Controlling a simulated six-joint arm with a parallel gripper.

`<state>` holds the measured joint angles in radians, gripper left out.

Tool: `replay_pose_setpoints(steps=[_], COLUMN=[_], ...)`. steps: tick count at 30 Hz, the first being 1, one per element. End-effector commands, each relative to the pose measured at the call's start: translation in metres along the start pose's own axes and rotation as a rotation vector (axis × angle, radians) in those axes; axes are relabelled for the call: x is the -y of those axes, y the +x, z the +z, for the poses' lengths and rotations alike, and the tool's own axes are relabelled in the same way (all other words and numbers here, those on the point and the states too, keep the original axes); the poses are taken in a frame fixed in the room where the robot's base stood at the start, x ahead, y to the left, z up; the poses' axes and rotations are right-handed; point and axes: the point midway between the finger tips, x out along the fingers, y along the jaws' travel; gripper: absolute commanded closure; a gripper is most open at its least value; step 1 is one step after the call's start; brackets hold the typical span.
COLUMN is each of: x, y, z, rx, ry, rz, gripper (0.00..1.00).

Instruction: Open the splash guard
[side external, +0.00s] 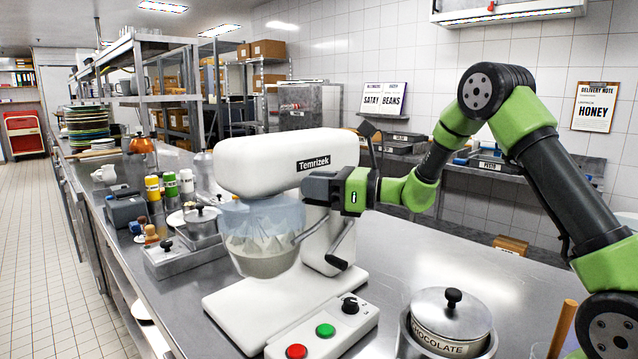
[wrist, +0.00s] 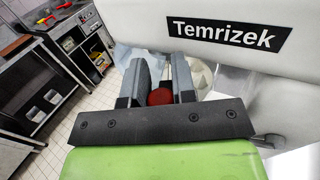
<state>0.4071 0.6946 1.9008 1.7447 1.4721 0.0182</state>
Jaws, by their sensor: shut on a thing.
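The white stand mixer (side external: 290,160) marked Temrizek stands on the steel counter. The splash guard (side external: 262,222), a translucent pale-blue shield, sits below its head, around the top of the bowl (side external: 265,264). It also shows in part in the wrist view, behind my fingers (wrist: 124,54). My gripper (side external: 308,188) is beside the mixer head, at the guard's upper right edge. In the wrist view my gripper (wrist: 158,80) has its two grey fingers on either side of a red knob (wrist: 160,97), and is shut on it. The knob does not show in the side view.
The mixer's base has a red button (side external: 297,351), a green button (side external: 325,330) and a black knob (side external: 350,305). A crank lever (side external: 337,262) is on its column. A chocolate pot (side external: 450,325) stands at the front right. Bottles and lidded containers (side external: 182,255) crowd the left.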

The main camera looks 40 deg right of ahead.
Motion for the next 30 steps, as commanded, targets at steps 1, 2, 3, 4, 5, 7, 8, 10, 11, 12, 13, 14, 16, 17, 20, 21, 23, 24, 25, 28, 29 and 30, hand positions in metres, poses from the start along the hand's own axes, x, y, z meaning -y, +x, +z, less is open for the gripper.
replay_pose_setpoints(steps=[1, 2, 3, 4, 5, 7, 8, 10, 11, 12, 13, 14, 16, 17, 20, 21, 23, 24, 25, 28, 29, 30], x=[-0.006, -0.008, -0.012, -0.015, -0.018, -0.024, -0.027, -0.033, -0.035, -0.038, -0.041, -0.042, -0.046, -0.048, -0.052, -0.053, -0.054, -0.055, -0.055, -0.056, -0.056, -0.056], y=[0.0, 0.001, 0.001, 0.002, 0.002, 0.004, 0.005, 0.007, 0.008, 0.009, 0.011, 0.011, 0.014, 0.015, 0.017, 0.018, 0.019, 0.02, 0.02, 0.021, 0.021, 0.021], z=[0.0, 0.0, -0.001, -0.001, -0.001, -0.001, -0.001, -0.001, -0.001, -0.001, -0.001, -0.001, -0.001, -0.001, -0.001, -0.001, -0.001, -0.001, -0.001, -0.001, -0.001, -0.001], rx=[-0.004, -0.003, -0.004, -0.005, -0.005, -0.006, -0.006, -0.006, -0.006, -0.006, -0.005, -0.005, -0.005, -0.004, -0.004, -0.003, -0.003, -0.003, -0.002, -0.002, -0.002, -0.002], ry=[0.003, 0.003, 0.003, 0.002, 0.002, 0.002, 0.001, 0.0, 0.001, 0.0, -0.001, 0.0, -0.001, -0.002, -0.002, -0.001, -0.002, -0.001, -0.001, -0.001, -0.001, -0.001], rz=[-0.028, -0.05, -0.08, -0.103, -0.126, -0.179, -0.202, -0.253, -0.274, -0.302, -0.321, -0.341, -0.382, -0.397, -0.444, -0.46, -0.479, -0.49, -0.497, -0.512, -0.516, -0.519], gripper=[1.0, 1.0, 1.0, 1.0, 1.0, 1.0, 1.0, 1.0, 1.0, 1.0, 1.0, 1.0, 1.0, 1.0, 1.0, 1.0, 1.0, 1.0, 1.0, 1.0, 1.0, 1.0])
